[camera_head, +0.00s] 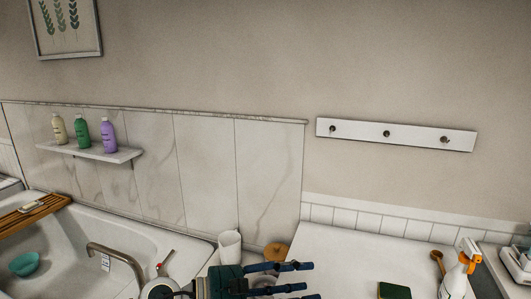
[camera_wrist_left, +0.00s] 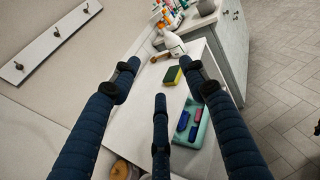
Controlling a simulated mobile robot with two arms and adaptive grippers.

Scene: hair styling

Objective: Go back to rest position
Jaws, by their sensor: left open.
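My left gripper (camera_head: 298,278) is at the bottom centre of the head view, its dark blue fingers pointing right over the near-left part of the white counter (camera_head: 350,258). In the left wrist view its three fingers (camera_wrist_left: 160,76) are spread apart with nothing between them. Below and beyond them are a green and yellow sponge (camera_wrist_left: 173,76) and a teal tray (camera_wrist_left: 206,113) holding blue and red items. The sponge also shows in the head view (camera_head: 394,291). My right gripper is in neither view.
A bathtub (camera_head: 120,232) with a faucet (camera_head: 115,254) lies left. A white cup (camera_head: 230,246) and a round wooden item (camera_head: 275,251) stand close to the gripper. A spray bottle (camera_head: 457,275) and wooden brush (camera_head: 437,261) are at right.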

